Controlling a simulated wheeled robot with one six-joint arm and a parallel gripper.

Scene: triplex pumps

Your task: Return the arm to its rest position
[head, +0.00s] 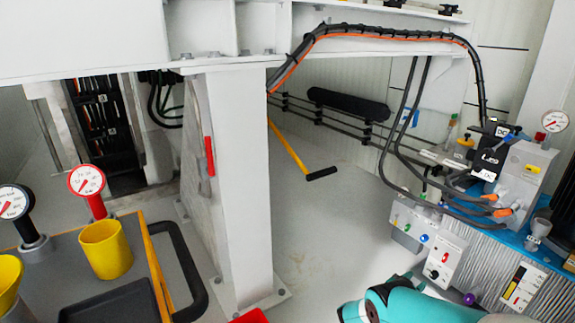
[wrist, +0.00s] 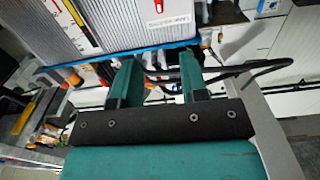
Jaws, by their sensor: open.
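My arm (head: 420,303) shows as a teal link at the bottom right of the head view, low and in front of the pump unit. My gripper (wrist: 160,75) shows in the wrist view, with two teal fingers standing apart on a black bar. The gap between the fingers holds nothing. Behind the fingers are a blue edge, a grey ribbed panel and some small fittings. The gripper's fingertips cannot be made out in the head view.
A trolley (head: 50,262) with a yellow cup (head: 105,249) and gauges stands at the left. A white steel column (head: 240,190) stands in the middle. The pump unit (head: 525,175) with hoses is at the right. Grey floor (head: 330,230) lies open between column and pump.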

